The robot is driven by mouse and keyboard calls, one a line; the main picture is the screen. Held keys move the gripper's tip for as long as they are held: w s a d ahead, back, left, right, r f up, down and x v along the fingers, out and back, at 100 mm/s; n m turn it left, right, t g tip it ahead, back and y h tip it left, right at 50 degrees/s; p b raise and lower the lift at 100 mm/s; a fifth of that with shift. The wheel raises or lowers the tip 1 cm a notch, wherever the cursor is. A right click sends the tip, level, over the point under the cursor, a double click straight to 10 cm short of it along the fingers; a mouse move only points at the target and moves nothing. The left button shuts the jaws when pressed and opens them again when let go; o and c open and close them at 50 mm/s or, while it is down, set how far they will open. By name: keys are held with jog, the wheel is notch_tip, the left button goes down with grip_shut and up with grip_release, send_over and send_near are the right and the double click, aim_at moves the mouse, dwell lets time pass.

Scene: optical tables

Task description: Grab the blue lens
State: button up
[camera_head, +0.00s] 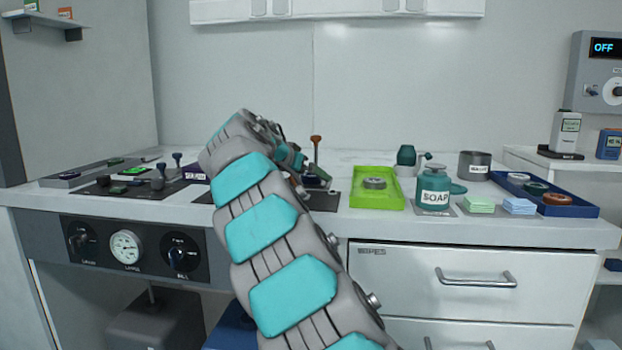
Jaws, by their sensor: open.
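A dark round lens-like piece (518,177), possibly the blue lens, lies at the left end of the blue tray (574,211) on the right of the bench. Its colour is too dark to be sure. A green ring piece (536,188) and an orange one (557,199) lie beside it in the same tray. My gripper (303,184) is over the middle of the bench, partly hidden behind my arm. It is open, well left of the blue tray, and I see nothing held in it.
A lime green tray (376,202) with a grey ring stands right of my gripper. Dark mats with small parts lie left. Drawers are below.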

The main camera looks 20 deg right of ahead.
jog(key=shift+r, duration=0.1)
jog(key=c, duration=1.4)
jog(key=shift+c, duration=0.2)
jog(key=shift+r, duration=0.1)
